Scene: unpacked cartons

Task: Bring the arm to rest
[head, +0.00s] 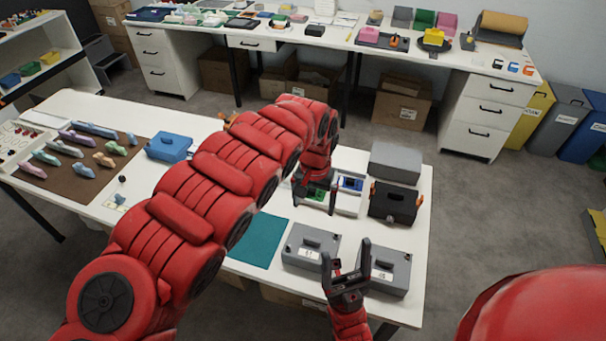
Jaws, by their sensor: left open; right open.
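My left arm reaches in from the left across the table, and its red links cover part of the tabletop. My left gripper (316,199) points down, open, over a pale tray (346,205) that holds a green piece (315,194) and a blue piece (350,184). I cannot tell whether it touches anything. My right gripper (346,258) is open and looks empty. It is at the table's front edge, in front of two grey cases (306,252) (397,268), overlapping them in the picture.
The white table (421,213) also bears a black case (392,205), a grey box (395,160), a teal mat (256,240), a blue box (168,147) and a brown mat (72,176) with several coloured pieces. A long bench (300,36) stands behind, with grey floor between.

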